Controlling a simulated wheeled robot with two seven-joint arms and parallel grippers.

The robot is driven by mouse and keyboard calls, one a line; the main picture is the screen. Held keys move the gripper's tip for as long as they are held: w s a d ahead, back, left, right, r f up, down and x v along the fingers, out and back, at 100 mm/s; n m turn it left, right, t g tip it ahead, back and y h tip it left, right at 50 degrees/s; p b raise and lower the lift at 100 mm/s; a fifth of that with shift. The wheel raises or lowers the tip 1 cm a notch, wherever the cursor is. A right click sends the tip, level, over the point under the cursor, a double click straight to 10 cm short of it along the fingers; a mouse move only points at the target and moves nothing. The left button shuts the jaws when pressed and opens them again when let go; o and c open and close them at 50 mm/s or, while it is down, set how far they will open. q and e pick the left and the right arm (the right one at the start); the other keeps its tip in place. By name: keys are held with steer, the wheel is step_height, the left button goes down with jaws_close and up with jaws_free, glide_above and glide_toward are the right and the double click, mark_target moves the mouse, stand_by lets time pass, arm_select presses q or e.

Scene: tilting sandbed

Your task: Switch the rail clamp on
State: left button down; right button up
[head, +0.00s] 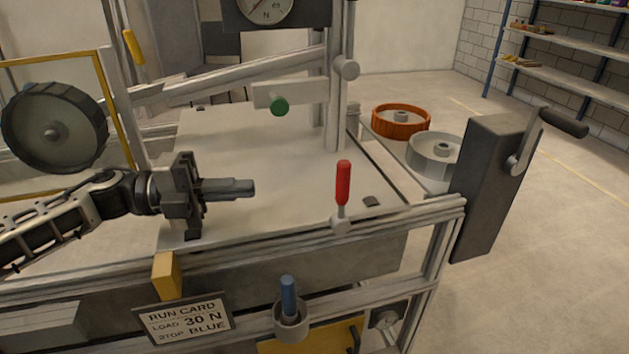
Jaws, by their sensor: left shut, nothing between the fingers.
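A red-handled lever (343,185), which looks like the rail clamp, stands upright on the front rail of the sandbed frame (400,216). Its pale round base sits on the rail. My left gripper (252,188) comes in from the left above the bed's pale surface. Its fingers are shut and empty, pointing right towards the lever, with a clear gap between them and the red handle. My right gripper is not in view.
A blue peg (288,296) stands in a holder below, beside a run card (184,319) reading 30 N, stop blue. A dark crank box (494,185) stands right. Orange (401,121) and grey (434,152) wheels lie behind.

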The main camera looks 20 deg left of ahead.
arm_select(q)
steer(key=p, duration=0.3)
glide_toward(342, 197)
steer(key=w+d+r, duration=0.2)
steer(key=w+d, duration=0.1)
steer(key=d, duration=0.1)
steer(key=shift+w+d+f, duration=0.15)
steer(key=shift+w+d, duration=0.05)
steer(key=shift+d, duration=0.3)
